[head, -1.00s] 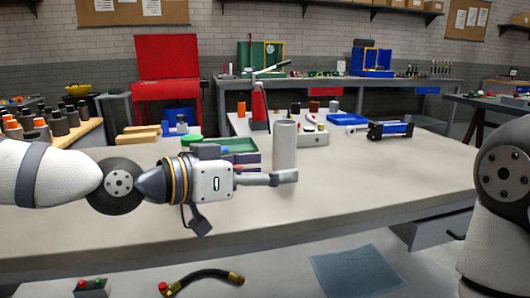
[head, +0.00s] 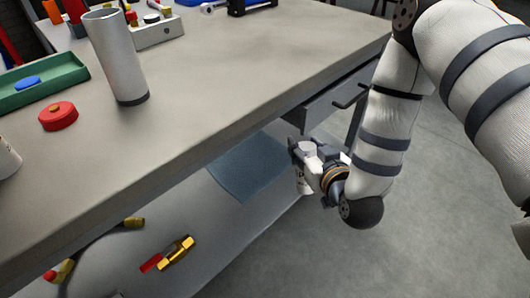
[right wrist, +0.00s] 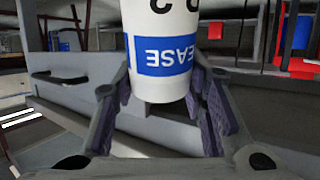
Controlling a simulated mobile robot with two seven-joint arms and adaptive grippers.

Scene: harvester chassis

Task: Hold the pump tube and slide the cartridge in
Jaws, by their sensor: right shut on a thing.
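The pump tube, a plain grey cylinder (head: 117,58) with a dark base ring, stands upright on the bench near its front edge. No gripper touches it in the head view. My right gripper (head: 302,162) is low in front of the bench, below the top and near the drawer. In the right wrist view its two padded fingers are shut on a white cartridge (right wrist: 166,50) with a blue label reading "EASE". The cartridge's upper end is outside that view. My left gripper is not in view.
A red cap (head: 58,116) and a green tray (head: 42,83) are left of the tube. The bench top right of the tube is clear. The drawer handle (head: 350,97) juts out near my right arm. A blue mat (head: 247,165) lies on the lower shelf.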

